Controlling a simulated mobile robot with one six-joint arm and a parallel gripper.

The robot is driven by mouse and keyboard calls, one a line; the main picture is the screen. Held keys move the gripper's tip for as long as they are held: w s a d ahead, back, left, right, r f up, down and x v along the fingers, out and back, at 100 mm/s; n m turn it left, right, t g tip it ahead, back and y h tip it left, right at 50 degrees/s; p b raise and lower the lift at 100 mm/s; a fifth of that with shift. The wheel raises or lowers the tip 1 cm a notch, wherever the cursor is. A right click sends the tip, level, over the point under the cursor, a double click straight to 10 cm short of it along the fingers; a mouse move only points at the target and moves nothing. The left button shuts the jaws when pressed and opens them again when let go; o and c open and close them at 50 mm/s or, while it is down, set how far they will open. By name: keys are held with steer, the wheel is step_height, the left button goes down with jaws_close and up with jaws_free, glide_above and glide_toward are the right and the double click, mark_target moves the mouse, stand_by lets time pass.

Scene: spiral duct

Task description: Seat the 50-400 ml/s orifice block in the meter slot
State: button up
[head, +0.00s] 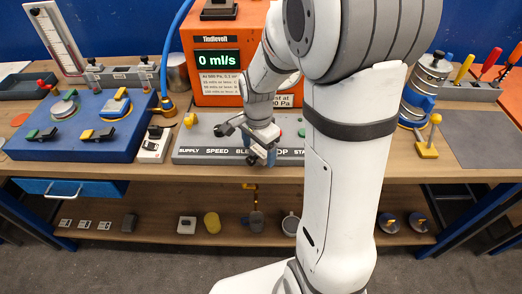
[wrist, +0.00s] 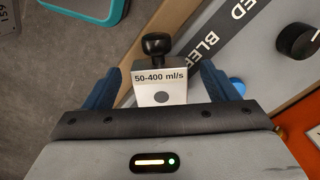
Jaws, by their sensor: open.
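The orifice block (wrist: 148,95) is pale, with a black knob on top, a "50-400 ml/s" label and a dark round spot on its face. My gripper (wrist: 160,86) is open, with a blue finger on each side of the block and a gap visible beside it. In the head view my gripper (head: 256,146) is low over the front of the grey control panel (head: 193,142). The orange meter (head: 205,40) behind it reads 0 ml/s. My arm hides part of the meter, and I cannot make out its slot.
A blue box with valves (head: 75,140) stands left of the panel, beside a small white switch unit (head: 154,146). The lower shelf (head: 150,240) holds several small items. The bench's front edge is close to my gripper.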

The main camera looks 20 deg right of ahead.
steer(key=shift+f, duration=0.45)
steer(key=c, duration=1.2)
steer(key=shift+c, duration=0.6)
steer(key=shift+r, duration=0.15)
